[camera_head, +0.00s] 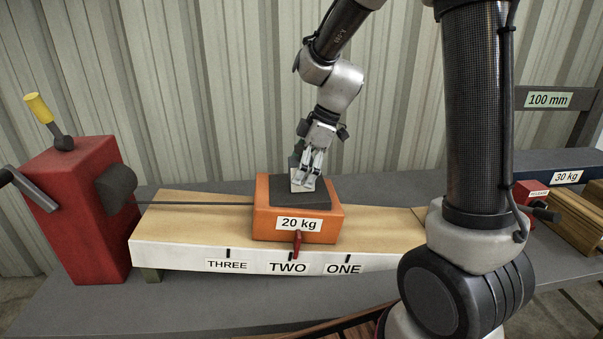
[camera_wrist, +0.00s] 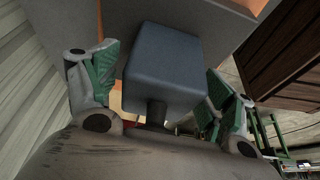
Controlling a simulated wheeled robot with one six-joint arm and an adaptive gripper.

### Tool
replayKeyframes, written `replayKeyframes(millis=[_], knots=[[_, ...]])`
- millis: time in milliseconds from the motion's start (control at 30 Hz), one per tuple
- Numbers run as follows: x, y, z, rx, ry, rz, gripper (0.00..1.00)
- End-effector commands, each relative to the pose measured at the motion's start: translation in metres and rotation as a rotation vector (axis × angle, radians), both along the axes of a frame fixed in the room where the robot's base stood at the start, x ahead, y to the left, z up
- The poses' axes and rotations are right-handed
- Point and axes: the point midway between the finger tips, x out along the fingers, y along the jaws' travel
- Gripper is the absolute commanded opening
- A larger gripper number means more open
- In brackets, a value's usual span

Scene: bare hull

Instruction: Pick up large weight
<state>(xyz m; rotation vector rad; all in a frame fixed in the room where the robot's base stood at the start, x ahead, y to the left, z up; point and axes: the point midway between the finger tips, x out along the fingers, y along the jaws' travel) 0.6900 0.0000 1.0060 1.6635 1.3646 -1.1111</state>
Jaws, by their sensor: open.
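An orange block (camera_head: 262,222) labelled 20 kg sits on the long wooden-topped beam (camera_head: 185,222), above the mark TWO. A dark grey slab (camera_head: 343,191) lies on top of it. My gripper (camera_head: 308,180) points down over this slab. In the wrist view, a grey block-shaped knob (camera_wrist: 165,65) on a short dark stem stands between the green-padded fingers of my open gripper (camera_wrist: 163,78). One finger is on each side of the knob, with no clear grip on it. In the head view my fingers mostly hide the knob. I cannot tell whether they touch it.
A red post (camera_head: 85,210) with a yellow-tipped lever stands at the beam's left end. A dark bar (camera_head: 545,165) labelled 30 kg and a small red box (camera_head: 530,193) are at the right. A corrugated wall (camera_head: 220,90) rises close behind the grey bench (camera_head: 120,305).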

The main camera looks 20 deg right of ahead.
Motion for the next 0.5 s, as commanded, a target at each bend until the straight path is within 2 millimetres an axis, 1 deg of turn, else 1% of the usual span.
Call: replayKeyframes(millis=[67,100,267,300,467,500], knots=[[0.0,-0.0001,0.0002,0.0,0.0,0.0,0.82],[0.0,-0.0001,0.0003,0.0,0.0,0.0,0.8],[0.0,-0.0002,0.0004,0.0,0.0,0.0,0.51],[0.0,-0.0002,0.0005,0.0,0.0,0.0,0.44],[0.0,-0.0002,0.0005,0.0,0.0,0.0,0.15],[0.0,-0.0001,0.0005,0.0,0.0,0.0,0.07]])
